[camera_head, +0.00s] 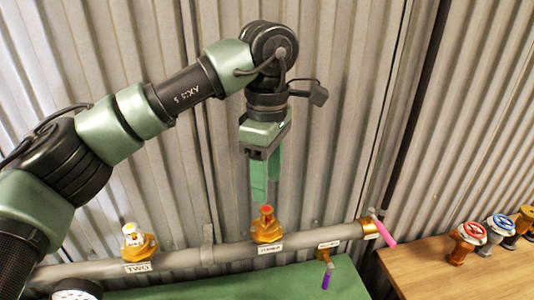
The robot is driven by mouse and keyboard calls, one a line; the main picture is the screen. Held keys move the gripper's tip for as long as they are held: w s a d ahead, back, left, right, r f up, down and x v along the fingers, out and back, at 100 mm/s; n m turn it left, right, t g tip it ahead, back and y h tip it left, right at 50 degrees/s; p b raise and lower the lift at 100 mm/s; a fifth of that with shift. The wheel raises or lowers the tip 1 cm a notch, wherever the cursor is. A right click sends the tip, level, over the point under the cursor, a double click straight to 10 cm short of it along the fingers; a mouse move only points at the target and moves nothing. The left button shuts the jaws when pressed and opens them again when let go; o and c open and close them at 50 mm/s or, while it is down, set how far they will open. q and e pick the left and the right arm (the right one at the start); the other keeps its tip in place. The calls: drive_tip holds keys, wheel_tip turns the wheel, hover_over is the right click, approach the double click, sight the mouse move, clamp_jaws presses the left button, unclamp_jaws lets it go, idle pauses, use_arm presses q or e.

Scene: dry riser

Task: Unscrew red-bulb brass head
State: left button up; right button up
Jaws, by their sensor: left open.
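A brass head with a red bulb (267,228) stands upright on the grey pipe near the middle of the view. A small label sits below it, too small to read surely. My left gripper (262,195) points down with green fingers just above the red bulb. Its jaws are open and nothing shows between them. The fingertips end close to the bulb; I cannot tell whether they touch it. My right gripper is not in view.
A second brass head with a pale bulb (138,243) stands left, labelled TWO. At the pipe's right end are a pink lever (383,229) and a purple lever (327,279). Several loose heads stand on the wooden table (430,275). A corrugated wall (350,110) rises behind.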

sight(267, 209)
use_arm(q)
drive_tip(key=shift+s, duration=0.15)
drive_tip(key=shift+s+f, duration=0.15)
drive_tip(key=shift+s, duration=0.05)
wheel_tip(267, 209, down, 6)
drive_tip(key=shift+p, duration=1.2)
drive_tip(key=shift+s+f, duration=0.1)
drive_tip(key=shift+f, duration=0.4)
